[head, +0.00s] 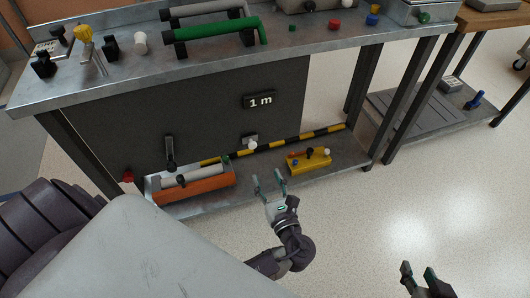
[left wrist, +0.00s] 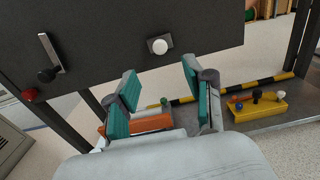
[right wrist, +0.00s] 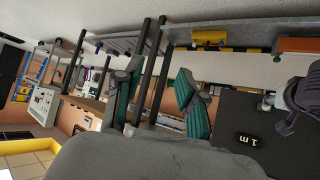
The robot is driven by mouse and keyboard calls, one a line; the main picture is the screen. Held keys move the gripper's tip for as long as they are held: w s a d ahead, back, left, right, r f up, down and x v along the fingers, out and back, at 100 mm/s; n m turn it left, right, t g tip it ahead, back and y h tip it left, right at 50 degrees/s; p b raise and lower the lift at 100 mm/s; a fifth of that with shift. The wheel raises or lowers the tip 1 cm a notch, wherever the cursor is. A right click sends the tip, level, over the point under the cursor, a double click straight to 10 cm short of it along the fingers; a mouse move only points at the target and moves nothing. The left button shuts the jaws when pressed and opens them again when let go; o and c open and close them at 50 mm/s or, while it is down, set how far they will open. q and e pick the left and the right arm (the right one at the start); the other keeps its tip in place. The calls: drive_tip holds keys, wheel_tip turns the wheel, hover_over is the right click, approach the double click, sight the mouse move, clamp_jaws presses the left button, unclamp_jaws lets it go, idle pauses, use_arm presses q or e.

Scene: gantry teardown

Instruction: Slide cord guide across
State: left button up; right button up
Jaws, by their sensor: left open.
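No part is labelled as the cord guide. A white round knob on a small grey plate (head: 250,142) sits on the dark panel; in the left wrist view the white knob (left wrist: 159,46) is ahead, above the space between the fingers. I cannot tell if this is the guide. My left gripper (head: 269,183) is open and empty, in front of the lower shelf and apart from the knob. It also shows in the left wrist view (left wrist: 162,95). My right gripper (head: 419,276) is open and empty over the floor at lower right, away from the bench.
A lever with a black knob (left wrist: 47,60) is on the panel's left. An orange box (head: 194,188) and a yellow box (head: 308,164) stand on the lower shelf, with a striped bar (head: 300,138) behind. A "1 m" sign (head: 260,100) is above. The floor at right is clear.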

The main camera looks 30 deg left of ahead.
use_arm(q)
drive_tip(key=b, duration=0.1)
approach(253, 146)
drive_tip(key=x, duration=0.4)
drive_tip(key=b+x, duration=0.1)
drive_tip(key=x, duration=0.5)
drive_tip(key=shift+f+b, duration=0.1)
drive_tip(key=shift+b, duration=0.25)
drive_tip(key=shift+w+a, duration=0.2)
drive_tip(key=shift+a, duration=0.05)
use_arm(e)
drive_tip(key=w+a+r+t+y, duration=0.2)
drive_tip(key=w+r+t, duration=0.3)
drive_tip(key=r, duration=0.5)
drive_tip(key=a+t, duration=0.1)
drive_tip(key=t, duration=0.1)
drive_tip(key=shift+w+a+r+t, duration=0.15)
drive_tip(key=shift+w+t, duration=0.15)
drive_tip(key=shift+w, duration=0.1)
use_arm(q)
clamp_jaws()
